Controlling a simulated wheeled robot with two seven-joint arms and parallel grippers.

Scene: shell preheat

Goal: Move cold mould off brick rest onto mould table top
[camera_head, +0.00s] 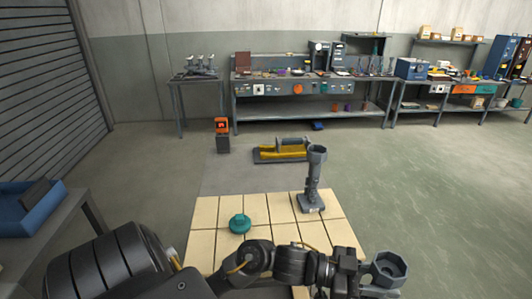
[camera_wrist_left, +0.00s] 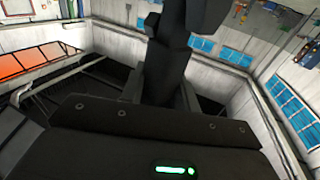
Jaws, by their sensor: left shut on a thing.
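In the head view, a dark grey mould with an octagonal open cup (camera_head: 388,268) is at the lower right, at the end of my left arm. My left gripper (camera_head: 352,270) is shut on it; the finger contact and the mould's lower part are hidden. A similar grey mould (camera_head: 313,180) stands upright on a square foot on the tan brick surface (camera_head: 285,210). My left arm crosses in front of the near edge of the bricks. The left wrist view shows mostly dark gripper body. My right gripper is not in view.
A teal knob-like piece (camera_head: 240,223) sits on the bricks. Behind them are a yellow and grey block (camera_head: 280,151) and a small orange-topped post (camera_head: 222,136). A blue tray (camera_head: 28,212) is at the left. Workbenches (camera_head: 310,88) line the back wall. The floor at right is clear.

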